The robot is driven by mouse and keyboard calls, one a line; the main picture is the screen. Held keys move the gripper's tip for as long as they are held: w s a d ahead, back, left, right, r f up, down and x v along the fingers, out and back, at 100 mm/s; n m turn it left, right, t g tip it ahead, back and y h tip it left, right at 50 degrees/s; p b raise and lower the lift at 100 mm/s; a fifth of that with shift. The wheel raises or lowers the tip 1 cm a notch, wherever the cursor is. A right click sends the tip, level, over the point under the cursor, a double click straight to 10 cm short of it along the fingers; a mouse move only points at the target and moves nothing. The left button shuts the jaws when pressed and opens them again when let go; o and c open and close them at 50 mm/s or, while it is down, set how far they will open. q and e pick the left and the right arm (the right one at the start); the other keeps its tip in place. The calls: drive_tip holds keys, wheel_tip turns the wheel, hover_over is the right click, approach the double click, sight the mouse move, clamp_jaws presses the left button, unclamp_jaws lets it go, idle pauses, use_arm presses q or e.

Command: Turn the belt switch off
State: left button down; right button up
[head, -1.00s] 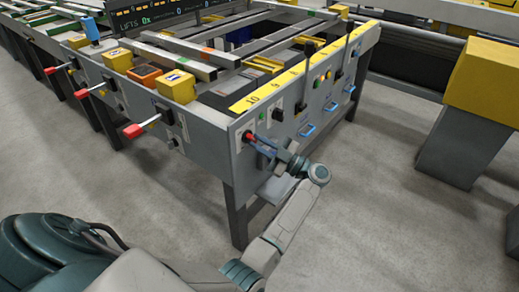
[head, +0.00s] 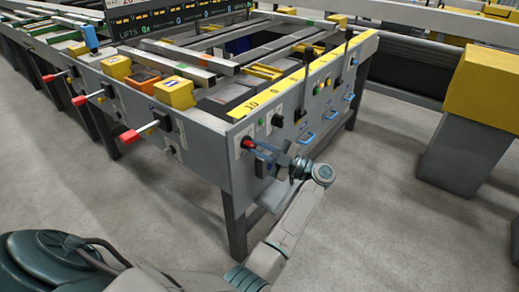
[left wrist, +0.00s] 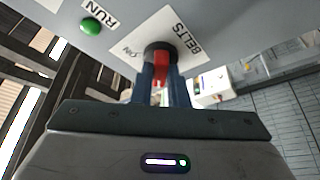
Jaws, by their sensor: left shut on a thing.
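The belt switch (left wrist: 160,62) is a red handle on a round dark base, set on a white plate lettered BELTS and ON. In the head view its red part (head: 248,144) shows on the end panel of the grey table, near the corner. My left gripper (left wrist: 160,78) is shut on the red handle, one blue finger on each side. In the head view the left gripper (head: 254,147) reaches the panel from the right. The fingers hide part of the plate, so any lettering below the handle cannot be read. My right gripper is not in view.
A green RUN button (left wrist: 91,26) sits left of the switch plate in the wrist view. A black knob (head: 277,120) and blue handles (head: 305,139) are farther along the panel. Red-tipped levers (head: 130,136) stick out of the table's left side. The grey floor (head: 385,215) is open at right.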

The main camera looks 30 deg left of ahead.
use_arm(q)
drive_tip(key=c, duration=1.4)
unclamp_jaws()
drive_tip(key=shift+c, duration=0.2)
